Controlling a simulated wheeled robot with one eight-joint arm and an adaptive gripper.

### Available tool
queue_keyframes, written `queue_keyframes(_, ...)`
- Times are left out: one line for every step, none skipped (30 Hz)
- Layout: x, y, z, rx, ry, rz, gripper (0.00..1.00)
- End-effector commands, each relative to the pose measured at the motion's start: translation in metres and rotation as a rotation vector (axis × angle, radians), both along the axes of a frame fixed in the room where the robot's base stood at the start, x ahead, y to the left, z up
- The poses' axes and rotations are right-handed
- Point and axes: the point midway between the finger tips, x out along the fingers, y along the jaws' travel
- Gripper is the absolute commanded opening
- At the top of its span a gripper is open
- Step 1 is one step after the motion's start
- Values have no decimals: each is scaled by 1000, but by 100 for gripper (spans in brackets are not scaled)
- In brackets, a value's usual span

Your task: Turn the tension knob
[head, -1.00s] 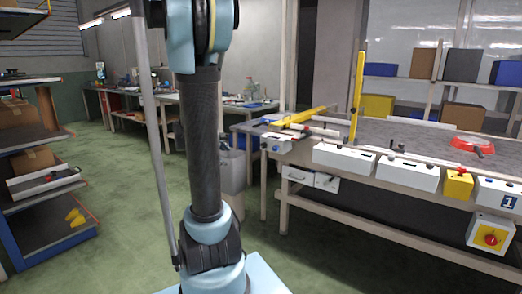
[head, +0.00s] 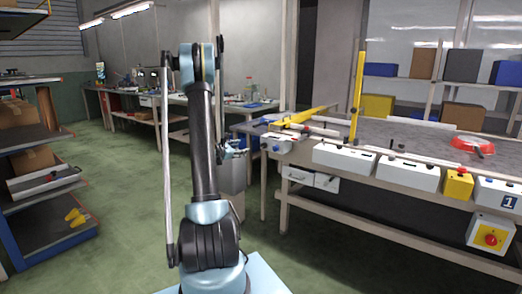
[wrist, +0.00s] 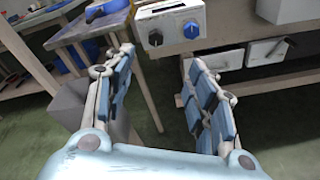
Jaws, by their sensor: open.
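In the wrist view a white control box (wrist: 170,20) shows just beyond my fingertips, with a black knob (wrist: 155,39) on its left and a blue knob (wrist: 192,30) on its right. I cannot read which one is the tension knob. The same box (head: 282,139) is at the left end of the conveyor bench in the head view. My gripper (wrist: 158,58) is open and empty, its fingers spread below the box and apart from both knobs. In the head view my gripper (head: 233,149) shows small, left of the box and partly behind my arm.
A grey bin (wrist: 68,105) stands left of my gripper. White drawers (wrist: 265,51) hang under the bench to the right. More white boxes (head: 343,158) and a yellow box with a red button (head: 490,239) line the bench front. Green floor is open at left.

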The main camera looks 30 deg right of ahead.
Motion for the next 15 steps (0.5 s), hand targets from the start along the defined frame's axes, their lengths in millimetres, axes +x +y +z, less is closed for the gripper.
queue_keyframes(6, -8, -9, -40, 31, 8, 51)
queue_keyframes(10, -12, -14, -64, 51, 12, 51)
queue_keyframes(13, -17, -20, -96, 79, 18, 51)
queue_keyframes(15, -21, -24, -118, 98, 21, 51)
queue_keyframes(18, -24, -29, -140, 117, 26, 51)
queue_keyframes(21, -28, -34, -167, 141, 30, 51)
queue_keyframes(22, -30, -38, -185, 157, 33, 51)
queue_keyframes(24, -33, -41, -203, 172, 35, 51)
queue_keyframes(25, -35, -46, -223, 192, 38, 51)
queue_keyframes(26, -37, -49, -236, 203, 41, 51)
queue_keyframes(27, -39, -51, -249, 214, 42, 51)
queue_keyframes(28, -40, -54, -261, 226, 45, 51)
queue_keyframes(29, -41, -56, -269, 234, 46, 51)
queue_keyframes(29, -42, -57, -276, 240, 46, 51)
queue_keyframes(29, -43, -58, -283, 247, 47, 51)
